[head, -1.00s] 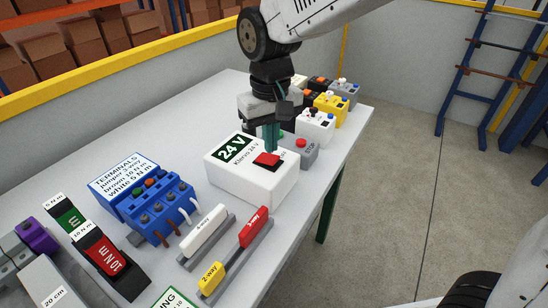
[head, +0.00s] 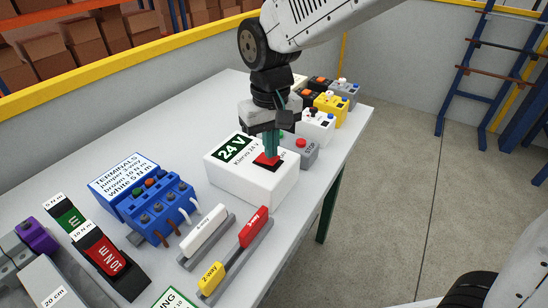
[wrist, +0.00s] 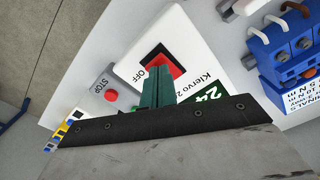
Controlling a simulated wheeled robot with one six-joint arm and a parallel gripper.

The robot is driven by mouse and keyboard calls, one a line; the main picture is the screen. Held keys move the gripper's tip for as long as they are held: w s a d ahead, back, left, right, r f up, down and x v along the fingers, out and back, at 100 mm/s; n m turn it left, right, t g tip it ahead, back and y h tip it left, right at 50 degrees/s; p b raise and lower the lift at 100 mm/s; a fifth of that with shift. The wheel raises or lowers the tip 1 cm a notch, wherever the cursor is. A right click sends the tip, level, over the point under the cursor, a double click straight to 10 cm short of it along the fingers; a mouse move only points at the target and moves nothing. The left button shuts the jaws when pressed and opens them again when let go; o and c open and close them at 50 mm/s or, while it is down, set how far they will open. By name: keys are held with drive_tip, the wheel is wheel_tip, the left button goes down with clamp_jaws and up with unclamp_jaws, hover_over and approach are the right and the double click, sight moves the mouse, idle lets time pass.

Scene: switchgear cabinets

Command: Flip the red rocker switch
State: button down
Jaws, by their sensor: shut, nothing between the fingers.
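The red rocker switch (head: 262,161) sits in a dark frame on top of a white box (head: 250,183) with a green "24 V" label (head: 233,148). In the wrist view the red rocker (wrist: 172,62) lies beside the word "OFF". My gripper (head: 270,156) is shut and empty, its teal fingers pointing down at the switch. In the wrist view the closed fingertips (wrist: 160,74) overlap part of the rocker and hide it. I cannot tell whether they touch it.
A grey box with a red STOP button (head: 301,144) stands right behind the white box. Blue terminals (head: 153,208) stand to the left, and white and red connectors (head: 253,227) lie in front. Several small coloured boxes (head: 331,105) stand farther back.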

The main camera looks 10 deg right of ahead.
drive_tip(key=shift+f, duration=0.5)
drive_tip(key=shift+r, duration=3.5)
drive_tip(key=shift+s+d+f+g, duration=0.15)
drive_tip(key=shift+s+d+f, duration=0.3)
drive_tip(key=shift+s, duration=0.15)
drive_tip(key=shift+s+d+f+g, duration=0.15)
drive_tip(key=shift+s+d+f, duration=0.2)
drive_tip(key=shift+s, duration=0.2)
drive_tip(key=s+d+r+m+t, duration=0.1)
drive_tip(key=s+d+m, duration=0.3)
drive_tip(key=s+d, duration=1.3)
drive_tip(key=d+t, duration=0.1)
drive_tip(key=d, duration=0.2)
drive_tip(key=shift+d+r, duration=0.25)
drive_tip(key=shift+r, duration=0.05)
